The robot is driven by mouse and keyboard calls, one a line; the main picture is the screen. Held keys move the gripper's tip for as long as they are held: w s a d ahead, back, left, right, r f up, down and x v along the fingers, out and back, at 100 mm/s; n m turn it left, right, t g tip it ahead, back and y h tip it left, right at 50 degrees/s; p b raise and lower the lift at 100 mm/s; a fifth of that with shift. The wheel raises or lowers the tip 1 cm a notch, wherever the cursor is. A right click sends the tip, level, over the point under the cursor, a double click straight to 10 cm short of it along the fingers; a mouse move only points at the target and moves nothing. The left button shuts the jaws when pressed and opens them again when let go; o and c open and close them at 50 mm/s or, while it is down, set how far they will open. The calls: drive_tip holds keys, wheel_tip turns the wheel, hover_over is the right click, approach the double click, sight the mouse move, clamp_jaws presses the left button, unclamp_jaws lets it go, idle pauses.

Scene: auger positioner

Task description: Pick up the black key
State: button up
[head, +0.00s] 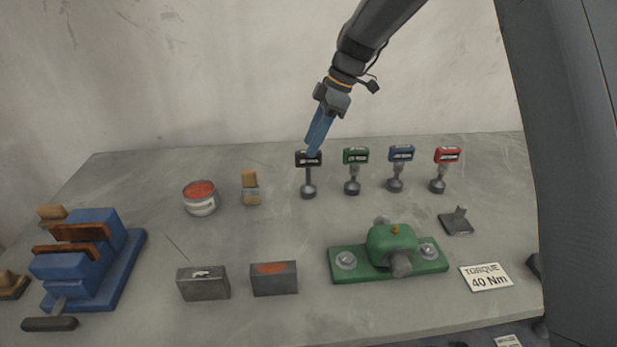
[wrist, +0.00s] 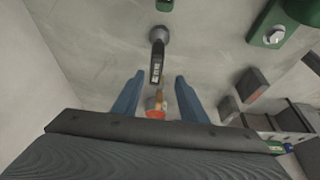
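The black key (head: 308,176) stands upright on the grey table, with a labelled black head on a thin stem and a round grey foot. It also shows in the wrist view (wrist: 157,62), with its head lined up between my fingertips. My gripper (head: 314,150) comes down from above with its blue fingers at the key's head. In the wrist view my gripper (wrist: 159,77) is open, with a gap on both sides of the key. I cannot tell whether the head is between the fingers or just beyond them.
Similar green (head: 354,170), blue (head: 399,168) and red (head: 444,170) keys stand in a row to the right. A wooden-handled brush (head: 251,188) and a tin (head: 201,198) stand to the left. A green-based fixture (head: 388,262) and two grey boxes (head: 203,284) (head: 274,279) sit nearer the front.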

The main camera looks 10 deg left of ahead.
sight(303, 166)
drive_tip(key=shift+w+f+b, duration=0.35)
drive_tip(key=shift+w+f, duration=0.05)
drive_tip(key=shift+f, duration=0.25)
drive_tip(key=shift+p+x, duration=1.95)
drive_tip(key=shift+x, duration=1.95)
drive_tip(key=shift+c, duration=0.4)
clamp_jaws()
